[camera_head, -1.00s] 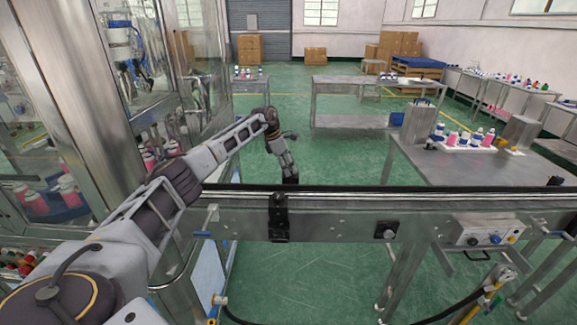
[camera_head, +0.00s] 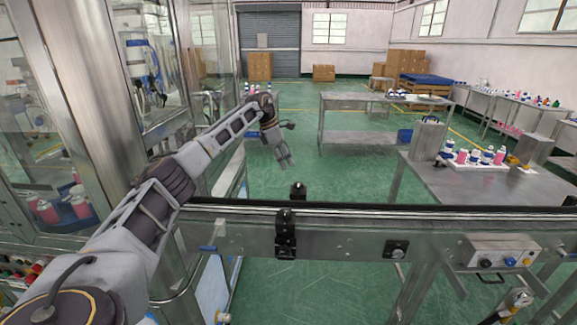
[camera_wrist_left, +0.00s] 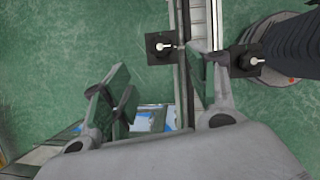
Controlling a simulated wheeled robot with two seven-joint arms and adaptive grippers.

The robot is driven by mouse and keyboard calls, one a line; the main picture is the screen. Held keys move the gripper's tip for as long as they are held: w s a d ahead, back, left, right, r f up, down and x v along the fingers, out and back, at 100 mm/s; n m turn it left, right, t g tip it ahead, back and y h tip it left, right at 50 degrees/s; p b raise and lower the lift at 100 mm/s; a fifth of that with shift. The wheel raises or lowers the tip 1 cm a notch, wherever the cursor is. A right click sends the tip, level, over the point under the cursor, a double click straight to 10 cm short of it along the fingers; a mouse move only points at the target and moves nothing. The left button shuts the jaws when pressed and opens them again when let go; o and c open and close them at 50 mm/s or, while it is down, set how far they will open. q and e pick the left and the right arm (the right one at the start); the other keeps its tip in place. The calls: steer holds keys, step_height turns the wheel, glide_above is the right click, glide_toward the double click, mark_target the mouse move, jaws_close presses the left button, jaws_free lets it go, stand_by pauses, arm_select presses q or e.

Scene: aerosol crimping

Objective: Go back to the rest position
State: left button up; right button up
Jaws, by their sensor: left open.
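My left arm reaches in from the left in the head view. Its gripper (camera_head: 286,162) hangs above and beyond the conveyor (camera_head: 350,214), apart from it, with nothing visible in it. In the left wrist view the two fingers of the left gripper (camera_wrist_left: 155,95) stand well apart, with floor and part of the conveyor (camera_wrist_left: 198,25) visible below. My right gripper is not in view.
Black sensor brackets (camera_head: 285,228) sit on the conveyor's sides. A glass-walled machine (camera_head: 75,110) stands close on the left. A steel table (camera_head: 500,185) at right bears a white tray (camera_head: 468,164) of pink and white bottles.

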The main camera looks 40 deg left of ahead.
arm_select(q)
steer(key=shift+s+a+r, duration=0.1)
steer(key=shift+r, duration=0.2)
stand_by(0.4)
